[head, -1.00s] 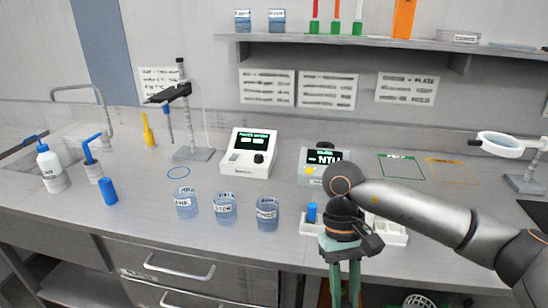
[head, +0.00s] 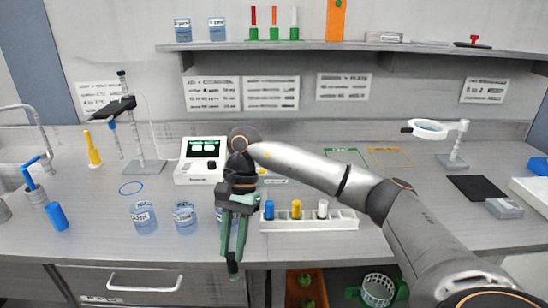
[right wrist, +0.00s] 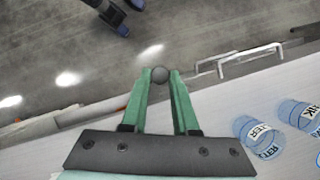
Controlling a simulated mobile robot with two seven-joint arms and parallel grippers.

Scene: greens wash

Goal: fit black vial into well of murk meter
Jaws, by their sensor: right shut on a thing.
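My right gripper (head: 233,258) points down at the front edge of the bench, left of the vial rack. It is shut on the black vial (head: 232,267), whose dark end shows at the fingertips. In the right wrist view the vial's round grey end (right wrist: 160,75) sits between the green fingers (right wrist: 160,92). The murk meter (head: 276,181) stands at the back of the bench and is mostly hidden behind my right arm. Its well cannot be seen. My left gripper is out of view.
The white rack (head: 345,224) right of my gripper holds blue, yellow and white vials. Beakers (head: 184,220) stand to its left, one partly behind the gripper. A white instrument (head: 187,176) stands left of the meter. A magnifier lamp (head: 452,160) is at the right.

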